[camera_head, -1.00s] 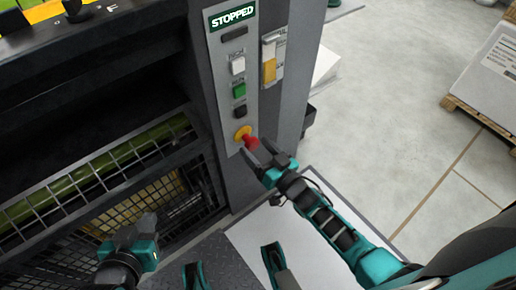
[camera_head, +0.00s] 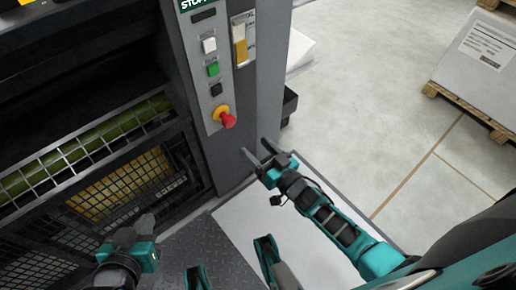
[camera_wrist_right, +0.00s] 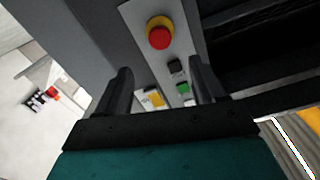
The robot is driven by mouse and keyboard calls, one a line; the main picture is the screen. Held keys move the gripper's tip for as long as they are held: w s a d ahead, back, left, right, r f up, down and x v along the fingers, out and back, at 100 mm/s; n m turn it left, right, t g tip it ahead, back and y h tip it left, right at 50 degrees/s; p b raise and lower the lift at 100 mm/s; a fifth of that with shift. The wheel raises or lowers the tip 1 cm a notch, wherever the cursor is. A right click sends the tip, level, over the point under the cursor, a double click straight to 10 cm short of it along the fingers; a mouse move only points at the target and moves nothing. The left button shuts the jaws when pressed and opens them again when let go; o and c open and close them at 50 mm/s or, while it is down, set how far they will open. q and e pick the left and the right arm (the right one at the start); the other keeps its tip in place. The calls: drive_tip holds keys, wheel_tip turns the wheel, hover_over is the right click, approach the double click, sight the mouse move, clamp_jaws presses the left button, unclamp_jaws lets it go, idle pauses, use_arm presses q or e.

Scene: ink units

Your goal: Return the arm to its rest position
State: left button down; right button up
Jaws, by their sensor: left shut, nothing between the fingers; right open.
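My right gripper (camera_head: 257,157) is open and empty, with its fingers pointing toward the grey control column, below and right of the red emergency-stop button (camera_head: 228,121). A clear gap shows between the fingers and the button. In the right wrist view, the two dark fingers of my right gripper (camera_wrist_right: 160,92) stand apart, and the red button on its yellow base (camera_wrist_right: 160,36) lies beyond them. My left gripper (camera_head: 146,222) is at the lower left, in front of the machine's mesh guard. It is shut and holds nothing.
The control column (camera_head: 262,90) carries a white button (camera_head: 209,45), a green button (camera_head: 213,69) and a black button (camera_head: 216,89). A dark mesh guard (camera_head: 130,185) fronts the machine at left. A loaded pallet (camera_head: 470,108) stands at upper right. Pale floor (camera_head: 370,100) between is clear.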

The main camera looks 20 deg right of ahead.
use_arm(q)
drive_tip(key=shift+w+a, duration=0.1)
idle(0.4)
use_arm(e)
drive_tip(key=s+r+n+g+h, duration=0.1)
drive_tip(key=s+r+g+h, duration=0.15)
drive_tip(key=s, duration=0.45)
drive_tip(key=s+r+g+h, duration=0.1)
drive_tip(key=s+r+g, duration=0.3)
drive_tip(key=s, duration=0.3)
use_arm(q)
drive_tip(key=s+a+r+p, duration=0.1)
drive_tip(key=a+r+p, duration=0.2)
drive_tip(key=r+p, duration=0.9)
drive_tip(key=shift+s+y+p, duration=0.25)
drive_tip(key=shift+y+p, duration=0.15)
drive_tip(key=shift+p, duration=1.8)
use_arm(e)
wheel_tip(320, 180, up, 11)
drive_tip(key=d, duration=0.2)
drive_tip(key=shift+s+d+h, duration=0.3)
drive_tip(key=shift+s+h, duration=0.05)
drive_tip(key=shift+s, duration=0.1)
use_arm(q)
drive_tip(key=shift+a, duration=0.1)
use_arm(e)
drive_tip(key=shift+r, duration=0.1)
